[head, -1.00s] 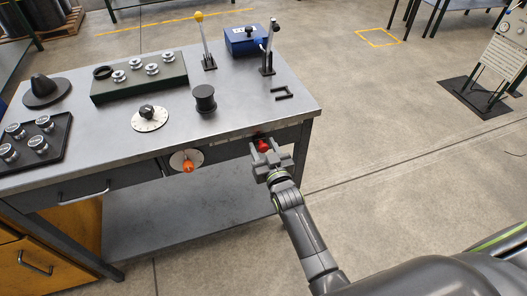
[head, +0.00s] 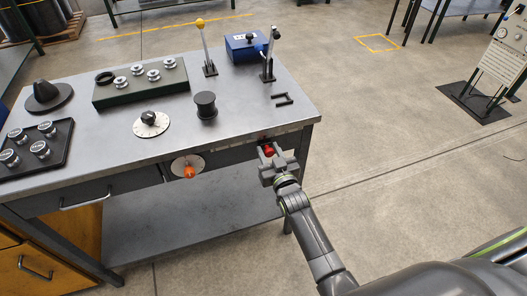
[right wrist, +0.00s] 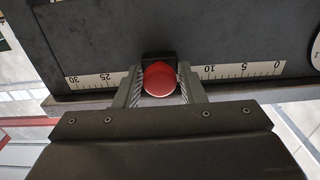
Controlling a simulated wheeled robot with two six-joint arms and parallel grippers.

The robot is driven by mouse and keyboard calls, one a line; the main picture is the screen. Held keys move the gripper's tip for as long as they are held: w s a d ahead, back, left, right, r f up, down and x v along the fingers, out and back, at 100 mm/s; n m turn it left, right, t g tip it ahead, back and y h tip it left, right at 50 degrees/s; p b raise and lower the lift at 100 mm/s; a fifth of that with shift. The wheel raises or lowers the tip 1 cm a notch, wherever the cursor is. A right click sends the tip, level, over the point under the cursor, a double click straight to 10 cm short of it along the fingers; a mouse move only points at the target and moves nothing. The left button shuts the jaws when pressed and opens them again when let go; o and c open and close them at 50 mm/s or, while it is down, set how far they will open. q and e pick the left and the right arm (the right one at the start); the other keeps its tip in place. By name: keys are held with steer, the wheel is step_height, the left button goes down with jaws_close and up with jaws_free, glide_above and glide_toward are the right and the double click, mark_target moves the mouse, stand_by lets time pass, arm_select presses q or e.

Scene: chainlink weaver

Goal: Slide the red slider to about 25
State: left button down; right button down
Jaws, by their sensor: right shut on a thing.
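The red slider knob (head: 269,151) is on the front edge of the workbench, near its right end. My right gripper (head: 273,158) is shut on it. In the right wrist view the round red knob (right wrist: 160,79) sits between the two fingers. The white scale strip (right wrist: 243,70) behind it reads 0, 5 and 10 on the right and 25 and 30 on the left. The knob and fingers hide the marks between; the knob stands roughly midway between 10 and 25. My left gripper is not in view.
An orange knob on a white dial (head: 188,167) is on the bench front, left of the slider. A black knob on a dial (head: 150,122), a dark spool (head: 205,105) and two upright levers stand on the bench top.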

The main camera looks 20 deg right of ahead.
steer(key=d+p, duration=0.2)
steer(key=d, duration=0.5)
steer(key=shift+w+d, duration=0.1)
steer(key=shift+d, duration=0.25)
steer(key=c, duration=1.2)
jaws_free()
steer(key=shift+o, duration=0.2)
steer(key=shift+a, duration=0.1)
steer(key=s+p, duration=0.1)
steer(key=s, duration=1.6)
steer(key=shift+s+d, duration=0.2)
steer(key=shift+d, duration=0.1)
